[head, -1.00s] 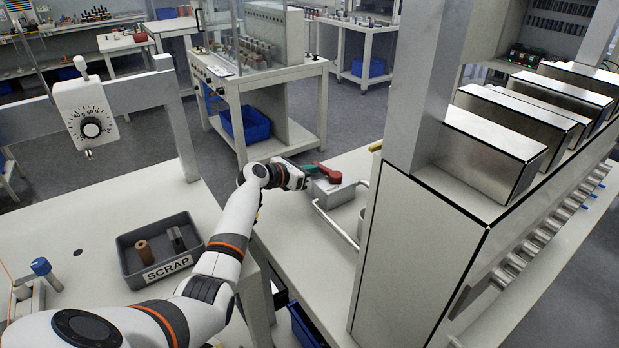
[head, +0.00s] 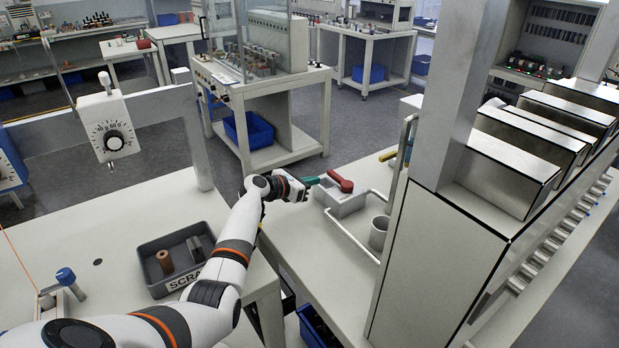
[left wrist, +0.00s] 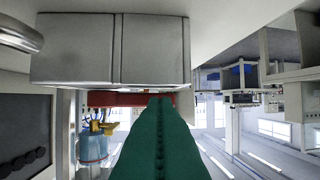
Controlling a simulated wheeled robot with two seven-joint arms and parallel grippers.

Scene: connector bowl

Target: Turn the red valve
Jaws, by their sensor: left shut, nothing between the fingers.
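The red valve handle (head: 341,182) is a short red lever on top of a grey metal block (head: 346,206) on the right-hand bench. My left gripper (head: 311,181) has green fingers, shut and empty. Its tips are just left of the handle's far end; a small gap seems to show between them. In the left wrist view, the green fingers (left wrist: 160,140) point toward the red handle (left wrist: 125,98), seen below the metal block (left wrist: 110,50). The fingers hide part of the handle, so contact is unclear there. My right gripper is out of view.
A bent metal rail (head: 350,236) and a grey cup (head: 379,233) stand near the block. A tall cabinet (head: 430,265) rises to the right. A SCRAP tray (head: 157,290) sits on the left table. A small yellow piece (head: 387,155) lies behind the block.

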